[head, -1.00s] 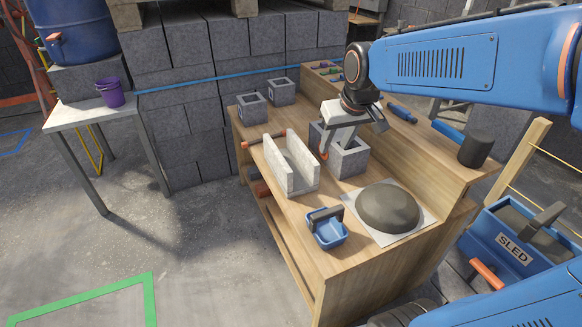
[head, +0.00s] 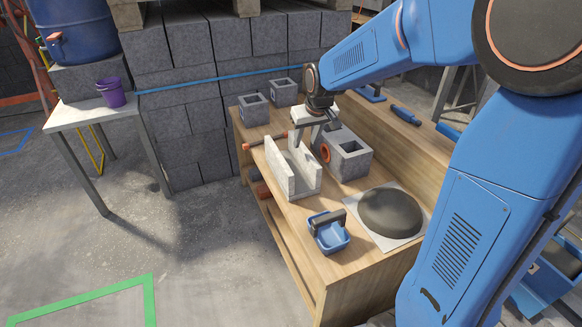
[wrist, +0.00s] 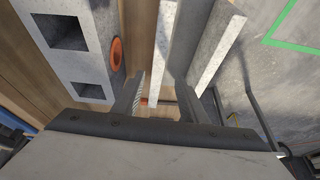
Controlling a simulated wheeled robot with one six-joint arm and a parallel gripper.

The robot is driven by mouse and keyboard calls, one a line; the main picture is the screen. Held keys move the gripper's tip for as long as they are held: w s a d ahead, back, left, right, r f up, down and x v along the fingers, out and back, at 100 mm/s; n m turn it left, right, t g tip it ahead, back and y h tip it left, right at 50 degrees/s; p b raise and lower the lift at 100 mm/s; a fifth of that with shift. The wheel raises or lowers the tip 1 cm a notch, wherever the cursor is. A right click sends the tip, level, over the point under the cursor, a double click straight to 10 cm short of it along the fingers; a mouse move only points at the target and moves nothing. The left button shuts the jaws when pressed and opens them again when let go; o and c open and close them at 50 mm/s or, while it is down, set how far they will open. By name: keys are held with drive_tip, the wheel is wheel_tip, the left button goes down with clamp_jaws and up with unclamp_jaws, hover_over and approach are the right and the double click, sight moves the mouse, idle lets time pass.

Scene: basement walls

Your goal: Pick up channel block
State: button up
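The channel block (head: 283,172), a light grey U-shaped trough with two upright walls, stands open side up on the wooden workbench (head: 300,240). It also shows in the wrist view (wrist: 218,50). My gripper (head: 308,138) points down over the block's far part. In the wrist view my gripper (wrist: 159,85) has its fingers apart. The block's wall nearer the hollow block lies between them in the picture, with one finger to each side. I cannot tell whether either finger touches it.
A two-hole grey block (head: 346,158) with an orange ring (head: 325,152) stands close right of the channel block. An orange-ended clamp (head: 262,141) lies behind. A blue tub (head: 329,235) and dark dome (head: 390,212) are nearer. Two small hollow blocks (head: 253,108) stand farther back.

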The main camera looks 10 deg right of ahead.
sight(303, 149)
drive_tip(key=x, duration=0.5)
drive_tip(key=shift+f, duration=0.2)
drive_tip(key=shift+x, duration=2.65)
drive_tip(key=shift+w+d, duration=0.15)
drive_tip(key=shift+d, duration=0.1)
clamp_jaws()
drive_tip(key=shift+r, duration=0.15)
